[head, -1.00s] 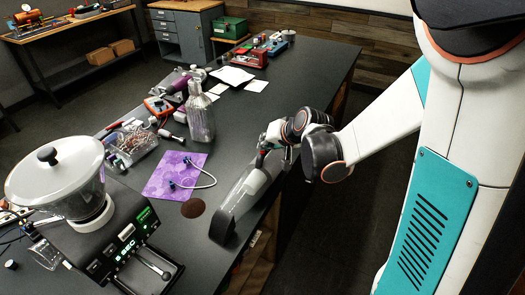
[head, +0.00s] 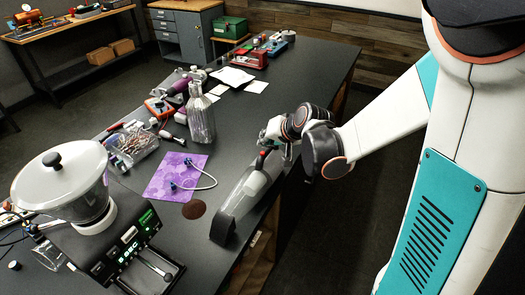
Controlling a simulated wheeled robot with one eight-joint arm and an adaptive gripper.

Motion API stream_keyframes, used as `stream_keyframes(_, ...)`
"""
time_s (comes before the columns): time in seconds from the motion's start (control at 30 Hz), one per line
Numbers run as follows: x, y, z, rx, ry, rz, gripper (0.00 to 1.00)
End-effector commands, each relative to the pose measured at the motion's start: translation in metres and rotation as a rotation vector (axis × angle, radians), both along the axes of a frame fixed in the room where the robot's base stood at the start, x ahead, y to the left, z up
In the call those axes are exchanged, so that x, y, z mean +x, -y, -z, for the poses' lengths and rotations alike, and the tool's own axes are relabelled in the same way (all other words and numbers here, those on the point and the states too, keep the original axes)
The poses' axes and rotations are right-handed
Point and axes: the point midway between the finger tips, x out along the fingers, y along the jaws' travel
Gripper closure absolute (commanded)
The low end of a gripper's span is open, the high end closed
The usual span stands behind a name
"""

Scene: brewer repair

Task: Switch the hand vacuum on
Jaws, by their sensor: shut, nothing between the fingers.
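The hand vacuum (head: 240,205) lies on the dark worktop near its right edge. It has a clear, tapering body with a white part inside, a dark nozzle end toward the front and a red and dark handle end at the back. My gripper (head: 268,146) is at the handle end, pointing down at it from the right. Its fingers are shut with nothing between them. They are small here and partly hidden by my wrist, so I cannot tell whether they touch the vacuum. The switch is too small to make out.
A brewer (head: 120,255) with a large bowl stands at the front left.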

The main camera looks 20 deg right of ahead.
Motion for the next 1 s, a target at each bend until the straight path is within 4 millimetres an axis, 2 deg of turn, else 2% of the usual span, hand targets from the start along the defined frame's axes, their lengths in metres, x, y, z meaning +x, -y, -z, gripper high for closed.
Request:
stream_keyframes(0.1, 0.0, 0.0, -0.015, 0.0, 0.0, 0.0, 1.0)
stream_keyframes(0.5, -0.001, -0.001, -0.049, 0.0, 0.0, 0.0, 1.0)
stream_keyframes(1.0, -0.001, -0.001, -0.05, 0.0, 0.0, 0.0, 1.0)
